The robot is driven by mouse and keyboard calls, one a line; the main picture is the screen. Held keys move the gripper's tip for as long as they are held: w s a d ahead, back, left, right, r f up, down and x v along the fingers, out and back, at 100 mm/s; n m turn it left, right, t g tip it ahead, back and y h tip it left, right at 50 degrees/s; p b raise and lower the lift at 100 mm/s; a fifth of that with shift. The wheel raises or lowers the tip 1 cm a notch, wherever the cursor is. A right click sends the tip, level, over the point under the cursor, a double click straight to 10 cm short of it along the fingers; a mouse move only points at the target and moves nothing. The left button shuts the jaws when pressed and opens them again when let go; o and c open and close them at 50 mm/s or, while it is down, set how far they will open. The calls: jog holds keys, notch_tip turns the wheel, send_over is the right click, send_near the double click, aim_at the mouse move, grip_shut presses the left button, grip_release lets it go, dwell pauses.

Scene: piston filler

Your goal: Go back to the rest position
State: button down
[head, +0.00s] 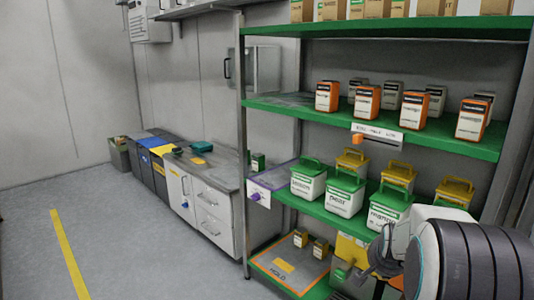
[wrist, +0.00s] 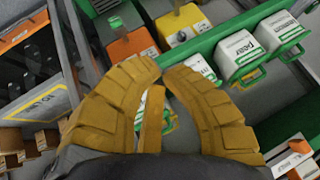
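My gripper (wrist: 163,67) shows in the wrist view as tan, segmented fingers that arch toward each other. Their tips come nearly together, and I see nothing held at the tips. A white and tan strip shows in the gap lower between the fingers; I cannot tell what it belongs to. In the head view my dark arm fills the lower right, with my gripper (head: 384,256) in front of the shelf's lower right part. Its fingers are too small and overlapped to read there.
A green shelf rack (head: 460,141) holds orange-white boxes (head: 416,110) and, lower, white containers with green lids (head: 344,195) and yellow ones (head: 353,159). A tray marked HOLD (head: 277,273) lies at the bottom. A counter (head: 207,208) and bins (head: 142,163) stand left. Open floor (head: 130,250) lies front left.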

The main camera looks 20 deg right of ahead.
jog(key=s+a+r+n+y+p, duration=0.1)
jog(key=s+a+r+n+p, duration=0.15)
jog(key=a, duration=0.25)
jog(key=s+a+r+n+g+y+p, duration=0.1)
jog(key=s+a+r, duration=0.1)
jog(key=a+r, duration=0.25)
jog(key=s+a+r+n+y+p, duration=0.1)
jog(key=s+a+r+n+p, duration=0.1)
jog(key=a, duration=0.4)
jog(key=s+a+r+n+g+p, duration=0.1)
jog(key=s+a+r+n+p, duration=0.1)
jog(key=s+a, duration=0.3)
jog(key=s+a+r+n+g+y+p, duration=0.1)
jog(key=s+a+r+n+p, duration=0.2)
jog(key=s, duration=0.6)
jog(key=shift+a+r+n+y+p, duration=0.25)
jog(key=shift+a+n+p, duration=0.55)
jog(key=shift+a, duration=0.4)
jog(key=shift+s, duration=0.1)
